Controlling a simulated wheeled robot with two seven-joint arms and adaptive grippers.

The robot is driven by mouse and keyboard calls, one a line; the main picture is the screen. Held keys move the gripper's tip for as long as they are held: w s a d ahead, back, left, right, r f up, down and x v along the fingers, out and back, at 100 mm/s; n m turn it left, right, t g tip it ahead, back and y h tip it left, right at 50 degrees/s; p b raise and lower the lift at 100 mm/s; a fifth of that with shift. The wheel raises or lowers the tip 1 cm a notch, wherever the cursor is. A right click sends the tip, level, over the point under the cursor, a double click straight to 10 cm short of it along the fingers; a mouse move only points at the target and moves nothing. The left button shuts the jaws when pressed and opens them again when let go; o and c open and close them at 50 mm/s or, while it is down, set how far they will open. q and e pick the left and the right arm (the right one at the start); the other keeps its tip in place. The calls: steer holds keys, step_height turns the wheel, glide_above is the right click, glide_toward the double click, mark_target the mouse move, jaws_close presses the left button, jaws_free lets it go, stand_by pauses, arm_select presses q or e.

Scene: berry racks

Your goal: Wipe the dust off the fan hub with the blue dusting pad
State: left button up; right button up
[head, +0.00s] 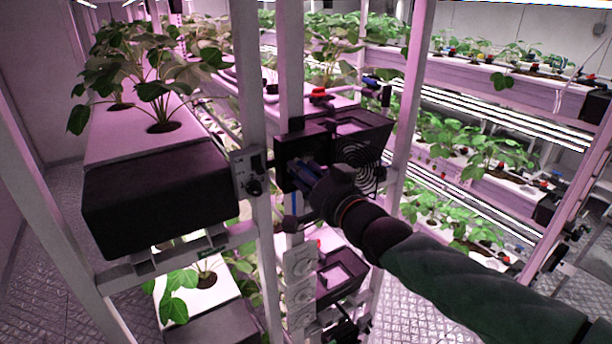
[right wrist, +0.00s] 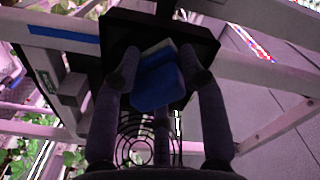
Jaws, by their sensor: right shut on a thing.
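My right gripper (head: 304,182) is shut on the blue dusting pad, with its arm reaching in from the lower right. In the right wrist view the pad (right wrist: 158,90) sits between the two fingers of the gripper (right wrist: 162,72), a paler layer on its upper side. A dark square panel (right wrist: 195,38) lies behind the pad; I cannot tell whether they touch. The round fan grille (head: 360,165) is on a black housing just right of the gripper in the head view. It also shows in the right wrist view (right wrist: 134,150), below the pad. The hub's dust cannot be made out. My left gripper is out of view.
White rack posts (head: 252,110) stand close left of the gripper, with a small control box (head: 248,175) on one. A planted trough with a black end (head: 160,198) is at left. More racks of berry plants (head: 490,165) fill the right. Open floor shows lower left.

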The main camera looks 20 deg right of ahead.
mark_target(306, 161)
steer(key=shift+w+a, duration=0.1)
steer(key=shift+w, duration=0.55)
steer(key=shift+d+f+b, duration=0.2)
steer(key=shift+d+b, duration=0.5)
steer(key=shift+b, duration=0.45)
steer(key=shift+w+d+r+p, duration=0.15)
steer(key=shift+d+r+p, duration=0.25)
steer(key=shift+p, duration=0.45)
steer(key=shift+d+p, duration=0.35)
steer(key=shift+p, duration=0.15)
steer(key=shift+d+f, duration=0.1)
steer(key=shift+f, duration=0.05)
